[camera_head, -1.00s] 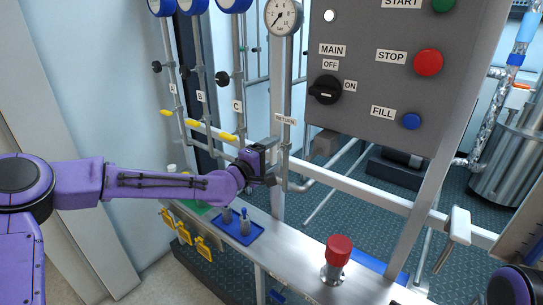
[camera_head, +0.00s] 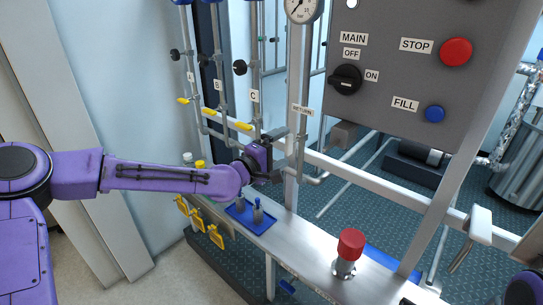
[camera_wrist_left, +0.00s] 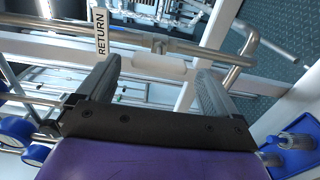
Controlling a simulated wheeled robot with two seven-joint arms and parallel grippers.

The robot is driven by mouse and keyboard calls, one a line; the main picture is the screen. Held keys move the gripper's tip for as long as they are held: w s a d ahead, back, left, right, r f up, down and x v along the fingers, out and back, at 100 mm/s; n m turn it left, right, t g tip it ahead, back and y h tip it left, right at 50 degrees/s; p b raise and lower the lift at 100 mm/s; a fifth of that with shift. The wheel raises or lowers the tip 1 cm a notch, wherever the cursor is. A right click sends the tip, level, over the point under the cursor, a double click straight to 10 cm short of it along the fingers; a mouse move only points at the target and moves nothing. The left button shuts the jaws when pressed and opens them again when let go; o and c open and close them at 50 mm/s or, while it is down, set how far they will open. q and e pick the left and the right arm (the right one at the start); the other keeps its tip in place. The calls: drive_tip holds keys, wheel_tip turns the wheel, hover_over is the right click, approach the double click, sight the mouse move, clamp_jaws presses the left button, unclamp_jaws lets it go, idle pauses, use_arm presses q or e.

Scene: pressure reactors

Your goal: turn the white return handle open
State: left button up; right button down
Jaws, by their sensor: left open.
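The white return handle (camera_wrist_left: 160,66) is a short white bar on a metal pipe in the left wrist view, by the tag reading RETURN (camera_wrist_left: 101,31). My left gripper (camera_wrist_left: 160,76) is open, with one finger on each side of the handle. I cannot tell whether the fingers touch it. In the head view my left gripper (camera_head: 281,156) is at the return pipe, below the RETURN tag (camera_head: 303,110). There I cannot make out the handle, which seems hidden by the gripper.
Yellow handles (camera_head: 243,126) on pipes A, B and C are left of the gripper. The grey control panel (camera_head: 400,105) is to the right. Below are a blue tray (camera_head: 262,226) with small parts and a red knob (camera_head: 351,243) on the metal bench.

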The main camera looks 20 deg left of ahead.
use_arm(q)
drive_tip(key=v, duration=0.7)
drive_tip(key=shift+s, duration=0.15)
drive_tip(key=s+a+f+m+g+y, duration=0.1)
drive_tip(key=s+f+g+y, duration=0.3)
drive_tip(key=f, duration=0.9)
drive_tip(key=s+a+f+m+g+y, duration=0.1)
drive_tip(key=s+f+g+y, duration=0.2)
drive_tip(key=s+f, duration=0.75)
drive_tip(key=s+a+f+m+g+y, duration=0.1)
drive_tip(key=s+a+f+m+g, duration=0.1)
drive_tip(key=s+f, duration=0.7)
drive_tip(key=s+a+f+m+g+y, duration=0.1)
drive_tip(key=s+a+f+m+g, duration=0.1)
drive_tip(key=s+f, duration=0.8)
drive_tip(key=s+m+g, duration=0.1)
drive_tip(key=s+g, duration=0.1)
drive_tip(key=shift+s+a+g+y, duration=0.3)
drive_tip(key=shift+s+a+g, duration=0.05)
drive_tip(key=shift+g, duration=0.05)
